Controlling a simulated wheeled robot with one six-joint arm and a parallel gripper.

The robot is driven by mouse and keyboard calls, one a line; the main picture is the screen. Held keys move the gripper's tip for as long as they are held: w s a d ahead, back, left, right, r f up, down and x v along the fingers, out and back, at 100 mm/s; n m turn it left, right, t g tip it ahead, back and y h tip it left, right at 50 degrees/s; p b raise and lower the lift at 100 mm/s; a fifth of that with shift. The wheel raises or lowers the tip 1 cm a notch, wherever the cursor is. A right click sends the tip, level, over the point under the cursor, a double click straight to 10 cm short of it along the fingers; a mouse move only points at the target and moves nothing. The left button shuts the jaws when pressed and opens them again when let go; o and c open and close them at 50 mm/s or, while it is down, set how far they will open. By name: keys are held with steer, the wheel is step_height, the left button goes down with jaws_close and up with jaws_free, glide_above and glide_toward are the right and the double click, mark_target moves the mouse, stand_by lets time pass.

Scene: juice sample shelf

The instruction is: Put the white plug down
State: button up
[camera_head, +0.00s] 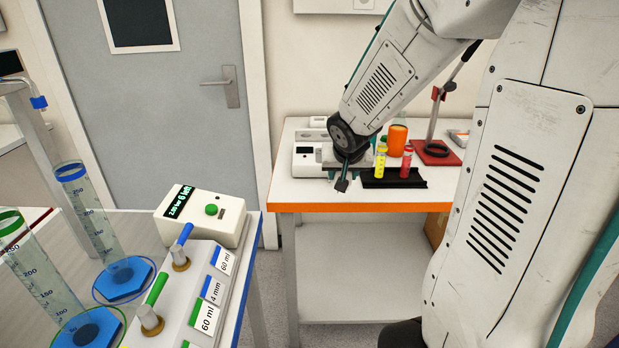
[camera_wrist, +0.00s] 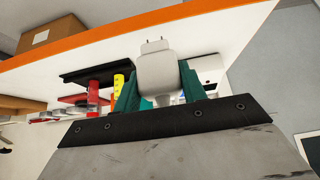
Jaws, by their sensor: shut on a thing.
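The white plug (camera_wrist: 158,72) shows in the wrist view with its two metal prongs pointing away from my gripper. My gripper (camera_wrist: 160,88) is shut on it, with green fingers on both sides of its body. In the head view my gripper (camera_head: 343,180) is over the front left part of the white bench (camera_head: 310,193), beside a white device (camera_head: 306,160). I cannot make out the plug clearly in the head view, nor tell whether it touches the bench.
A black rack (camera_head: 394,181) with a yellow tube (camera_head: 380,161) and a red tube (camera_head: 406,161) stands right of my gripper. Behind are an orange cup (camera_head: 397,140) and a red stand base (camera_head: 436,152). The bench has an orange front edge (camera_head: 350,207). Measuring cylinders stand at left.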

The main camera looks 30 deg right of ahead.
steer(key=w+f, duration=0.1)
steer(key=w, duration=0.2)
steer(key=w+f, duration=0.1)
steer(key=w, duration=0.3)
steer(key=w+f, duration=0.1)
steer(key=w, duration=0.3)
steer(key=shift+a+f, duration=0.15)
steer(key=shift+f, duration=0.6)
steer(key=shift+f, duration=0.15)
steer(key=o, duration=1.2)
steer(key=shift+c, duration=0.2)
